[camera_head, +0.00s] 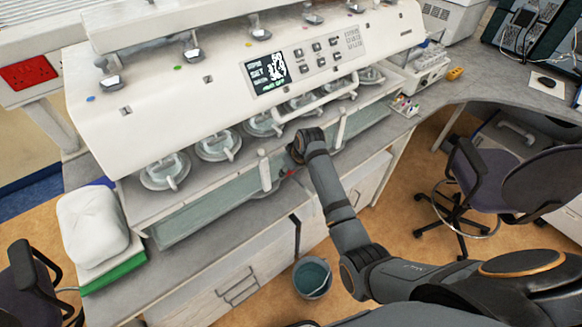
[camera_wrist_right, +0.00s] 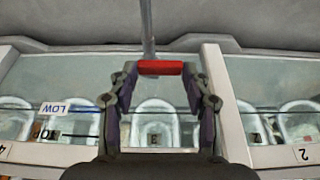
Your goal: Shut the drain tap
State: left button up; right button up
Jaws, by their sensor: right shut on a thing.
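The drain tap shows as a red handle (camera_wrist_right: 160,67) on a grey pipe in the right wrist view, in front of the glass water bath. In the head view only a small red bit of the tap (camera_head: 289,173) shows at the bath's front edge. My right gripper (camera_wrist_right: 160,72) is shut on the red handle, one finger at each end of it. In the head view my right gripper (camera_head: 288,169) is partly hidden by its own wrist. Which way the tap is turned cannot be told. My left gripper is not in view.
The white tablet tester (camera_head: 200,80) with its lit display stands over the glass bath (camera_head: 210,208) on the bench. A bucket (camera_head: 312,278) stands on the floor below. A white bundle (camera_head: 92,225) lies at left. Office chairs (camera_head: 500,180) stand at right and lower left.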

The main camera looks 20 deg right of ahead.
dwell(0.3)
jog(key=o, duration=1.2)
jog(key=shift+c, duration=0.2)
jog(key=v, duration=1.2)
jog(key=shift+s+d+f, duration=0.1)
